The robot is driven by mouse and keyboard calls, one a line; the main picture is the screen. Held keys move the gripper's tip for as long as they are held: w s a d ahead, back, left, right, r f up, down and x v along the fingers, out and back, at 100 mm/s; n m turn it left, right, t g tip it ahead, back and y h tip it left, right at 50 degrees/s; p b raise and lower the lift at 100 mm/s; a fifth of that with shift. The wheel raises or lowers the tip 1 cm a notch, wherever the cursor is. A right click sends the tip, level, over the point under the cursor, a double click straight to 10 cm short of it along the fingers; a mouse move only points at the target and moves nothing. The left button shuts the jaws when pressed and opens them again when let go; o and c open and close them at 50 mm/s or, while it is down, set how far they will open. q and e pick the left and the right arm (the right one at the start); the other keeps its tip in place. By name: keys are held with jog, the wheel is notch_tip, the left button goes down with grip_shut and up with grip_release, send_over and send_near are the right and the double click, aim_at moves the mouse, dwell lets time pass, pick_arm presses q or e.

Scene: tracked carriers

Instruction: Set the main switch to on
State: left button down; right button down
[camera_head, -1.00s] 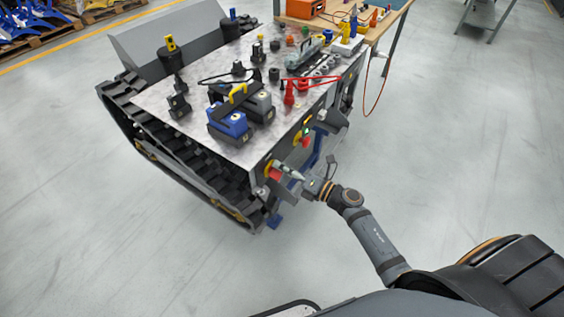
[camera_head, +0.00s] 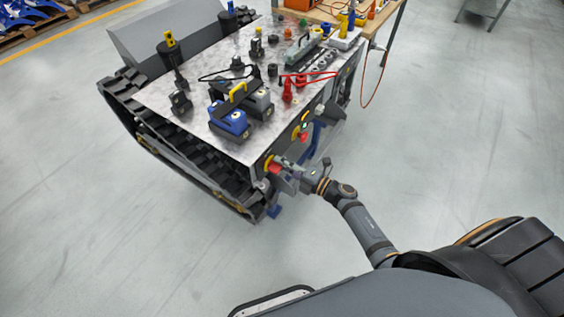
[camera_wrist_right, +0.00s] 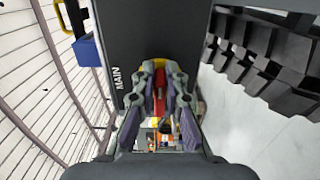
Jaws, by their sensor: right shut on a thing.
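The main switch (camera_head: 272,166) is a red handle on a yellow plate, on the dark end panel of the tracked carrier. In the right wrist view the red handle (camera_wrist_right: 160,92) stands between the fingers, beside the white word MAIN on the panel. My right gripper (camera_head: 281,169) reaches the switch from the right. In the right wrist view its two fingers (camera_wrist_right: 160,105) are closed around the red handle and hide part of it. The switch's exact angle cannot be told. My left gripper is not in view.
A red and yellow control (camera_head: 302,136) sits farther along the same panel. The carrier's top (camera_head: 190,120) bears blue and grey battery blocks (camera_head: 230,118), red clamps (camera_head: 288,92) and black fittings. A wooden bench (camera_head: 378,22) stands behind. The floor at right is clear.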

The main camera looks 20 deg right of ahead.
dwell(0.3)
jog(key=c, duration=1.4)
grip_release()
jog(key=v, duration=1.2)
